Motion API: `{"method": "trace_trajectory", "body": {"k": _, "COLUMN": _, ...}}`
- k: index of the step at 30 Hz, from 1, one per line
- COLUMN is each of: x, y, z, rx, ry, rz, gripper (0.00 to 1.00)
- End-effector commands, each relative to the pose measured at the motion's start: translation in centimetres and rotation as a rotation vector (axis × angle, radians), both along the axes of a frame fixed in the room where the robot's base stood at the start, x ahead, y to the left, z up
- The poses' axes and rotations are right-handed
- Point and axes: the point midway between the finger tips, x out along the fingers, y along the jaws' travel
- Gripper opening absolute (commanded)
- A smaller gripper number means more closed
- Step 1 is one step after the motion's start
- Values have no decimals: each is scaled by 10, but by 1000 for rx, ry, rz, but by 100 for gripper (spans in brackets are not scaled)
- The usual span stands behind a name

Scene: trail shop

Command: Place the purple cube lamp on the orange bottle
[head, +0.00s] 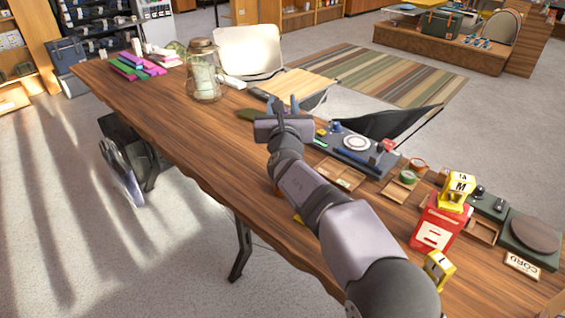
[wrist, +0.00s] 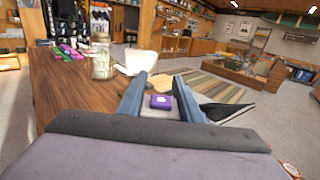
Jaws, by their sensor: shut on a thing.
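My gripper (head: 284,104) is above the wooden table, near its middle, with the fingers pointing toward the far side. In the wrist view, my gripper (wrist: 161,98) is shut on the purple cube lamp (wrist: 160,102), which shows a purple face with a pale round mark between the two blue-grey fingers. A pale grey part shows just below the purple face. In the head view I cannot make out the lamp, as my wrist and fingers cover that spot.
The wooden table (head: 190,118) has a glass jar (head: 203,75) and pink and green blocks (head: 133,66) toward its far left. A dark tray with a white ring (head: 357,142), a red box (head: 438,222) and yellow cubes (head: 457,190) crowd the right. The left-middle tabletop is clear.

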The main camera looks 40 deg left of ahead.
Motion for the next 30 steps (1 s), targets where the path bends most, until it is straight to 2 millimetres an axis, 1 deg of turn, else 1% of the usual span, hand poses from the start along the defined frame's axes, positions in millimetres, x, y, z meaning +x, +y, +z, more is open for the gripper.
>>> {"method": "trace_trajectory", "body": {"k": 5, "x": -1, "y": 1, "z": -3, "rx": 1, "ry": 1, "rz": 8, "gripper": 5}}
{"method": "trace_trajectory", "body": {"k": 8, "x": -1, "y": 1, "z": -9, "rx": -2, "ry": -1, "rz": 7, "gripper": 5}}
{"method": "trace_trajectory", "body": {"k": 15, "x": -1, "y": 1, "z": -45, "rx": -3, "ry": 0, "rz": 6, "gripper": 5}}
{"method": "trace_trajectory", "body": {"k": 18, "x": -1, "y": 1, "z": -57, "rx": -1, "ry": 0, "rz": 7, "gripper": 5}}
{"method": "trace_trajectory", "body": {"k": 21, "x": -1, "y": 1, "z": -63, "rx": 1, "ry": -1, "rz": 6, "gripper": 5}}
{"method": "trace_trajectory", "body": {"k": 27, "x": -1, "y": 1, "z": -66, "rx": 1, "ry": -1, "rz": 6, "gripper": 5}}
{"method": "trace_trajectory", "body": {"k": 30, "x": -1, "y": 1, "z": -74, "rx": -1, "ry": 1, "rz": 6, "gripper": 5}}
